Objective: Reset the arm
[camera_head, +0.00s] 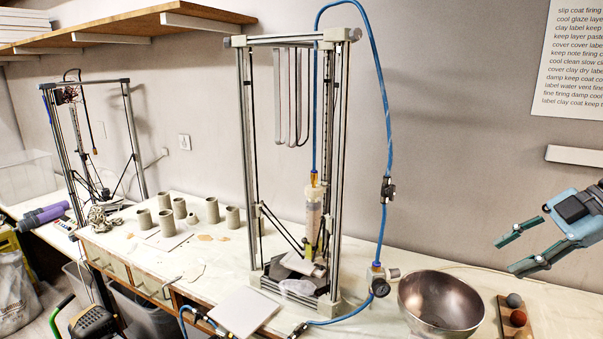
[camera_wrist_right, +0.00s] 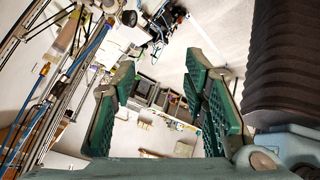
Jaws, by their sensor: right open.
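My right gripper (camera_head: 522,250) is at the right of the head view, raised in front of the wall above the worktop. Its two green-padded fingers are spread apart with nothing between them. In the right wrist view the open fingers (camera_wrist_right: 158,110) frame a distant, tilted view of the room. The metal bowl (camera_head: 441,302) and the wooden board with two small balls (camera_head: 514,318) are below the gripper, apart from it. My left gripper shows in neither view.
A tall delta clay printer (camera_head: 335,160) with a blue hose (camera_head: 388,130) stands mid-bench. A second printer frame (camera_head: 133,140) is at the left. Several clay cups (camera_head: 233,217) and a white tile (camera_head: 242,311) sit on the worktop. A wooden shelf (camera_head: 130,32) hangs upper left.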

